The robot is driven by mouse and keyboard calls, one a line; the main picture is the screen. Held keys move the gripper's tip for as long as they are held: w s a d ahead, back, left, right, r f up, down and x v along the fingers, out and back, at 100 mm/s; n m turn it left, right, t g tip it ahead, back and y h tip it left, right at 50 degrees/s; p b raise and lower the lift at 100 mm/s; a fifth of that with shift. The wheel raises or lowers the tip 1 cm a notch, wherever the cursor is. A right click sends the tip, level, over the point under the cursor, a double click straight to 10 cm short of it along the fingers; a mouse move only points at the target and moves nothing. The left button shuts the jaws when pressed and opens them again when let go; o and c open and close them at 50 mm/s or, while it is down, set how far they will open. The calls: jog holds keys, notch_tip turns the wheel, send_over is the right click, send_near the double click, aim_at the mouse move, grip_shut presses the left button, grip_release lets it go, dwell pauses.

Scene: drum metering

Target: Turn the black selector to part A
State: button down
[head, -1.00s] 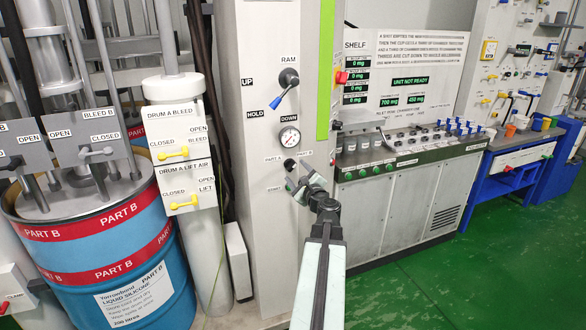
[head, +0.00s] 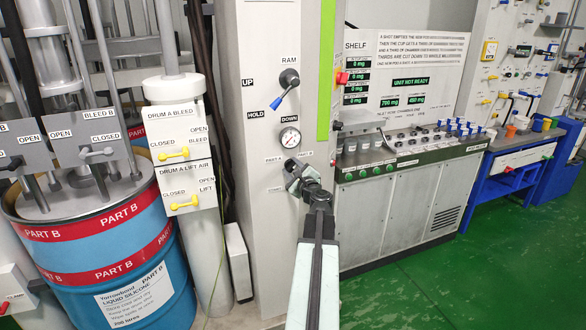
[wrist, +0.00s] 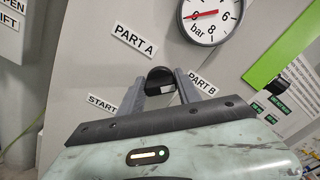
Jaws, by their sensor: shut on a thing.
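The black selector (wrist: 160,79) sits on the grey panel below the pressure gauge. In the wrist view my gripper (wrist: 160,88) has one finger on each side of it and is shut on it. The PART A label (wrist: 133,40) is at its upper left, the PART B label (wrist: 203,83) at its right and the START label (wrist: 102,104) at its lower left. I cannot tell which label the selector points to. In the head view my gripper (head: 293,172) is at the panel and largely hides the selector.
The pressure gauge (head: 290,138) is just above the selector. The black RAM lever (head: 288,80) with a blue handle is higher on the same panel. A bench (head: 405,160) with several knobs stands to the right. Green floor (head: 480,260) is clear at the lower right.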

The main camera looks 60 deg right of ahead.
jog(key=n, duration=0.4)
jog(key=shift+a+f+n, duration=0.1)
jog(key=shift+f+n, duration=0.05)
jog(key=shift+n, duration=0.25)
jog(key=n, duration=0.4)
jog(key=shift+f+n, duration=0.1)
jog(key=shift+n, duration=0.2)
jog(key=n, duration=0.4)
jog(key=shift+f+b, duration=0.1)
jog(key=shift+b, duration=0.25)
jog(key=shift+s+n, duration=0.1)
jog(key=shift+n, duration=2)
jog(key=c, duration=0.8)
grip_release()
jog(key=shift+c, duration=0.2)
